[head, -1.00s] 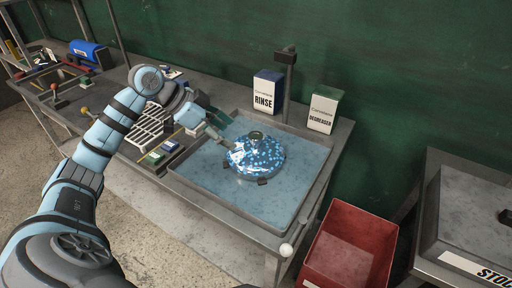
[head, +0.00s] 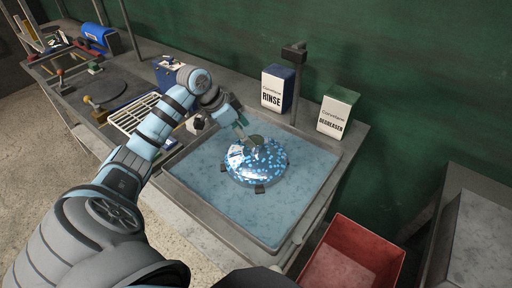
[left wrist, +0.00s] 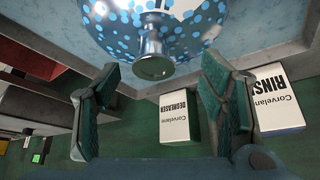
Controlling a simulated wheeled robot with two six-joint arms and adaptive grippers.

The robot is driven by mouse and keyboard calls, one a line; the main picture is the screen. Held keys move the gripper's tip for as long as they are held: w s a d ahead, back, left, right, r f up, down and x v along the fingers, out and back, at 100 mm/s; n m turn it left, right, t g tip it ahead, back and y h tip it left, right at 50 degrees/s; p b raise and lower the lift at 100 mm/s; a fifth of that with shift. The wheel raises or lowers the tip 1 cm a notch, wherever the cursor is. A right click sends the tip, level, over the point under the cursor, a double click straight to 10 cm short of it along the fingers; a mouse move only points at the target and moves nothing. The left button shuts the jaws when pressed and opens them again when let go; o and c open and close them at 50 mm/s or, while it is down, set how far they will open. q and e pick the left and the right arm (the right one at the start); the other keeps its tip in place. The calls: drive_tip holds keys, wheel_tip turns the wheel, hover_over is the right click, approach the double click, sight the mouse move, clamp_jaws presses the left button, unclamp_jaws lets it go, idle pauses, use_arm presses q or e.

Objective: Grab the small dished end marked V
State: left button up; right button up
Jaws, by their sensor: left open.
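A shiny, domed dished end with blue speckles (head: 262,168) sits in the shallow water of the grey basin (head: 203,207). It has a pale label, but I cannot read a V on it. In the left wrist view the dome (left wrist: 175,20) is at the top, with a round metal knob (left wrist: 153,67) pointing toward my gripper. My left gripper (head: 246,136) is close to the knob at the dome's top, partly hiding it. My right gripper is not in view.
A RINSE box (head: 276,88) and a DEGREASER box (head: 337,112) stand behind the basin near a dark post (head: 294,58). A red bin (head: 352,258) is at the lower right. A white rack (head: 135,116) lies left of the basin.

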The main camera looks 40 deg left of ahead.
sight(256, 140)
use_arm(q)
drive_tip(key=x, duration=0.2)
drive_tip(key=d+x, duration=0.1)
drive_tip(key=x, duration=0.2)
drive_tip(key=shift+w+r, duration=0.15)
drive_tip(key=shift+w, duration=0.05)
clamp_jaws()
drive_tip(key=shift+r, duration=0.1)
